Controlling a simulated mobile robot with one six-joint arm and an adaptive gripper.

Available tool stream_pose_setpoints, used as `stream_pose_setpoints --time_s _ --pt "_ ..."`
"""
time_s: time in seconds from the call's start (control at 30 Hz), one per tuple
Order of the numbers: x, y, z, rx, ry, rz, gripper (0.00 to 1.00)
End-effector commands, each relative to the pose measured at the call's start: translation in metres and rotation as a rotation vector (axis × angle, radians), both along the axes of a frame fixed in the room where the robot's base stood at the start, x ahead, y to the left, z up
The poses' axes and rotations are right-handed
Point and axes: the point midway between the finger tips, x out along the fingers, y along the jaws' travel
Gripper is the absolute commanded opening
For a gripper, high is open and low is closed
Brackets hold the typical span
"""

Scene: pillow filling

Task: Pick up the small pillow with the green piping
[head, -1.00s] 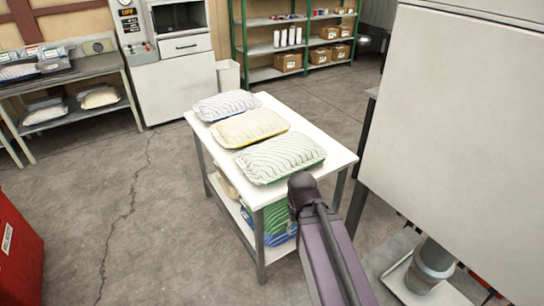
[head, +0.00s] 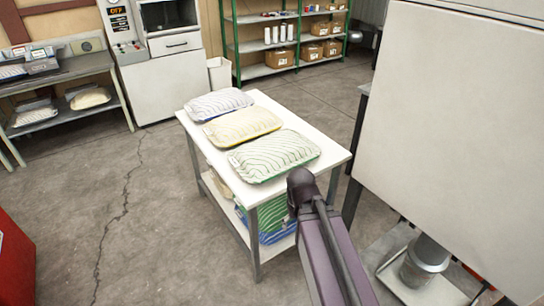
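Three striped pillows lie in a row on a white-topped table (head: 328,153). The nearest pillow is white with green stripes and green piping along its edge (head: 273,157). Behind it is a cream-yellow pillow (head: 242,126), and farthest back is a whitish pillow with bluish stripes (head: 217,103). The three look similar in size. My gripper is not visible.
The table's lower shelf (head: 224,208) holds more pillows, including green and blue striped ones. A large pale machine panel (head: 455,130) stands close on the right. A red cabinet (head: 14,262) is at the left edge. The floor left of the table is clear.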

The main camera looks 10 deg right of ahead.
Motion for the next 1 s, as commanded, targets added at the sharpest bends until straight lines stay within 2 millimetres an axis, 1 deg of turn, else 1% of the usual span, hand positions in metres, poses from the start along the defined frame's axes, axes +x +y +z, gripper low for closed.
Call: stream_pose_setpoints --time_s 0.03,0.07,0.1,0.13,0.17,0.27,0.37,0.43,0.57,0.73,0.87,0.9,1.0 --pt "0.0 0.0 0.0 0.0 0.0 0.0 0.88" --pt "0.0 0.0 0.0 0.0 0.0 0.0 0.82" --pt "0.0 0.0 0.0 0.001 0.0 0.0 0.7" --pt "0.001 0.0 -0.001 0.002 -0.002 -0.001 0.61" --pt "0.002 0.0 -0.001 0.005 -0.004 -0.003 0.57" --pt "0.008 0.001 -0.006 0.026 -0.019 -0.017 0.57" --pt "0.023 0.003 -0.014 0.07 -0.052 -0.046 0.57" --pt "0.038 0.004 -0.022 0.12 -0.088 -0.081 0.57" --pt "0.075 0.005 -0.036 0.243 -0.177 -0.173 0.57" --pt "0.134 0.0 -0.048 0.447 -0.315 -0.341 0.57" --pt "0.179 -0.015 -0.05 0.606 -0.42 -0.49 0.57" --pt "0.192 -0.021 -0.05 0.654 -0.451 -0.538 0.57" --pt "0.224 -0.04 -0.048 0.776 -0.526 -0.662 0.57"
